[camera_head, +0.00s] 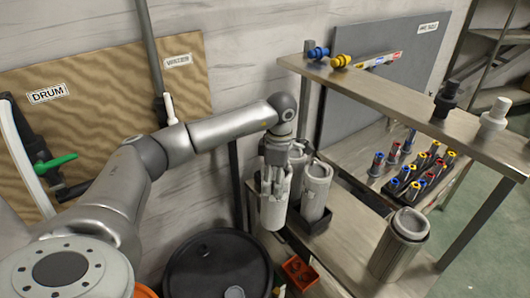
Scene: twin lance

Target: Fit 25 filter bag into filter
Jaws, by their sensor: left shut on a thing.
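My left gripper (275,176) reaches in from the left and points down. It is shut on a pale grey cylindrical filter bag (274,214), which hangs upright below the fingers. Two similar pale bags stand close by on the right, one in front (316,190) and one partly hidden behind the gripper (298,160). They stand in a dark tray (305,240). A wider grey canister (396,254), which looks like the filter, stands on the lower shelf at the right with its round top facing up. No number can be read on any bag. My right gripper is not in view.
A black drum (215,268) stands below the gripper, with an orange bin (298,272) beside it. The upper shelf (400,97) overhangs behind and to the right, carrying black and white fittings. Racks of coloured connectors (415,172) sit under it. The lower shelf (345,250) has bare room before the canister.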

